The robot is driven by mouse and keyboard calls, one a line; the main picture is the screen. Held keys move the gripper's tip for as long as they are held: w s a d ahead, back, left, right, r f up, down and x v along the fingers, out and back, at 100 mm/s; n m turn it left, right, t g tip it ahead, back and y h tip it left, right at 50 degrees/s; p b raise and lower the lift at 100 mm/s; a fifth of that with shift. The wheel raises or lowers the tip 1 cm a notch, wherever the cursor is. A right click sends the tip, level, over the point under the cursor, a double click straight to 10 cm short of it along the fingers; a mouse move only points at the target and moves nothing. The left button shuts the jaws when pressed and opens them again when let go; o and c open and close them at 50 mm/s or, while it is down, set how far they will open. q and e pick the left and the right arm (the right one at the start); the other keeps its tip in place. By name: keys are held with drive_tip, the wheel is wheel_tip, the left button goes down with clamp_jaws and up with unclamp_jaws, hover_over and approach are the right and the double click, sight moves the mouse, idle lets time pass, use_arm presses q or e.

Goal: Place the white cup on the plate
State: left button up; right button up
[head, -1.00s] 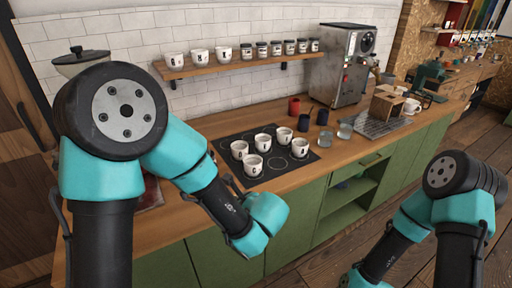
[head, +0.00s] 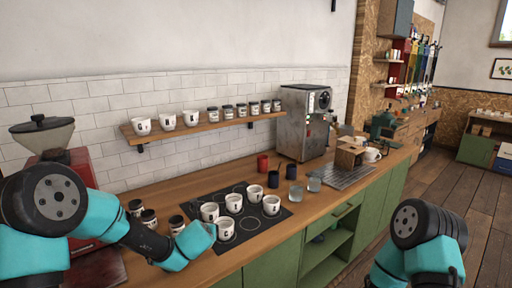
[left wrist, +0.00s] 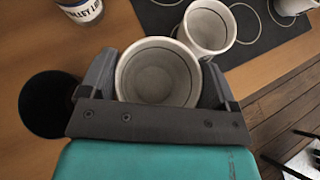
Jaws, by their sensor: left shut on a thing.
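My left gripper (left wrist: 157,88) is shut around a white cup (left wrist: 157,72), seen from above with its open mouth showing empty. In the head view my left wrist covers this spot and the held cup cannot be made out. Another white cup (left wrist: 210,24) stands just beyond it on the black mat; several white cups (head: 233,203) stand there in the head view. A plain black disc (left wrist: 47,103) lies left of the gripper; I cannot tell whether it is a plate or a lid. No clear plate shows. My right gripper is out of frame.
Dark-lidded jars (head: 149,218) stand left of the black mat (head: 250,232); one labelled jar (left wrist: 82,9) is near the held cup. Red and dark cups (head: 263,163) and glasses (head: 313,183) stand right, before the steel machine (head: 303,120). A shelf (head: 200,129) hangs above.

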use_arm(q)
drive_tip(key=shift+w+a+f+m+h, duration=0.2)
drive_tip(key=shift+w+a+m+h, duration=0.15)
drive_tip(key=shift+a, duration=0.3)
drive_tip(key=shift+w+a+f+m+h, duration=0.15)
drive_tip(key=shift+w+a+m+h, duration=0.2)
drive_tip(key=shift+a, duration=0.3)
drive_tip(key=shift+d+r, duration=0.1)
